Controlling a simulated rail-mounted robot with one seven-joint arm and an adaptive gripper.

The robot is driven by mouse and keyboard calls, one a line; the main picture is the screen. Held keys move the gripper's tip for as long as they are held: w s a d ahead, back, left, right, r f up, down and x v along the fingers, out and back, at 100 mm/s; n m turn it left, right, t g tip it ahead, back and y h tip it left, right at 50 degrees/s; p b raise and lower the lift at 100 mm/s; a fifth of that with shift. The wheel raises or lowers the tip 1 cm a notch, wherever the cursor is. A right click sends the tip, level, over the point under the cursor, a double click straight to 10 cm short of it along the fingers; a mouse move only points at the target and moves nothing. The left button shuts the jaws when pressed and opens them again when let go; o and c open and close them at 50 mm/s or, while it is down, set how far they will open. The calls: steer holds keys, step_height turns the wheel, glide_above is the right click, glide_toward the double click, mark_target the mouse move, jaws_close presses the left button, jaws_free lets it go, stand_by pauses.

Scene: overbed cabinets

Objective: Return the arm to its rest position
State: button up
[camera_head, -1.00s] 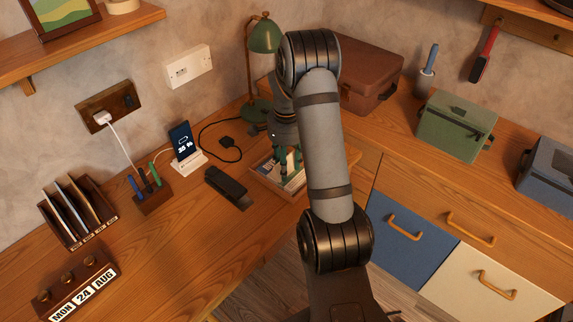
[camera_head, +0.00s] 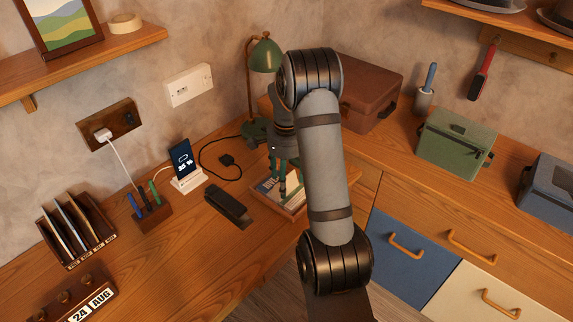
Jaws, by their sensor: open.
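My gripper (camera_head: 289,190) hangs on the far side of my grey arm, fingers pointing down, partly hidden by the arm links. Its green-tipped fingers are over the shallow wooden tray (camera_head: 291,212) with papers near the desk's right edge. The gripper looks empty and open. Whether the fingertips touch the tray's contents cannot be told.
A black stapler-like object (camera_head: 226,208) lies left of the tray. A phone on a stand (camera_head: 185,167), pen holder (camera_head: 151,213), letter rack (camera_head: 78,231) and green lamp (camera_head: 265,56) stand on the desk. A brown case (camera_head: 368,92) and green box (camera_head: 455,142) stand on the right counter.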

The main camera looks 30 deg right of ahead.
step_height(320, 180, up, 10)
stand_by(0.3)
steer(key=shift+f, duration=0.2)
step_height(320, 180, down, 12)
steer(key=shift+r, duration=0.1)
steer(key=shift+r+p, duration=0.4)
steer(key=shift+f, duration=0.15)
